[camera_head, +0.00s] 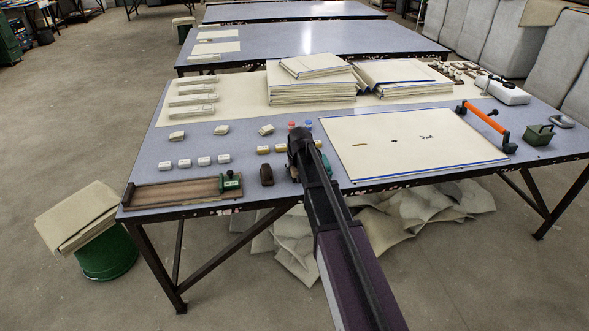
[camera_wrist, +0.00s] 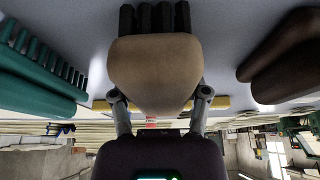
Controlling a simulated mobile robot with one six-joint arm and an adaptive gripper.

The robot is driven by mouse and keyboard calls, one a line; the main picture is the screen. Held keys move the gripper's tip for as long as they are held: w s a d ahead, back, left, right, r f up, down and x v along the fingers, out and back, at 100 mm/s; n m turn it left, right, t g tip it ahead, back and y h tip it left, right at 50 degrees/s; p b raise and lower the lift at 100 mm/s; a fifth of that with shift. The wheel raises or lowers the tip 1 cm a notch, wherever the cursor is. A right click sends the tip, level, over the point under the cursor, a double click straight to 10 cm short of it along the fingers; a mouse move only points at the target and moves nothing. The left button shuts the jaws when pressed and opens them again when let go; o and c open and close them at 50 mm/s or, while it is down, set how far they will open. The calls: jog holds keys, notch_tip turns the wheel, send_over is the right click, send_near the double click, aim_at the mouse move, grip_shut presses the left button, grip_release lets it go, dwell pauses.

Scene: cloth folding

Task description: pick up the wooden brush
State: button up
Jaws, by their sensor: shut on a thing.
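The wooden brush (camera_wrist: 155,72) fills the upper middle of the wrist view, with a smooth tan wooden body and several black bristle tufts at its top end. My gripper (camera_wrist: 158,100) is shut on the brush, one grey finger on each side of its body. In the head view my gripper (camera_head: 300,142) is over the near part of the blue-grey table, and my own arm hides most or all of the brush there. I cannot tell whether the bristles touch the table.
A dark brown block (camera_head: 266,175) stands close left of my gripper; a dark brown thing (camera_wrist: 285,68) also shows in the wrist view. A green toothed thing (camera_wrist: 38,75) lies on the other side. A bordered cloth sheet (camera_head: 410,140) lies right. Small yellow blocks (camera_head: 264,150) are near.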

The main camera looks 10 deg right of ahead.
jog(key=shift+r+p, duration=1.65)
jog(key=shift+r, duration=0.15)
jog(key=s+d, duration=0.3)
jog(key=s, duration=0.4)
jog(key=s+d+r+p, duration=0.1)
jog(key=s+d, duration=0.3)
jog(key=s, duration=0.3)
jog(key=shift+s+r, duration=0.2)
jog(key=shift+r, duration=0.05)
jog(key=o, duration=0.4)
jog(key=shift+c, duration=1)
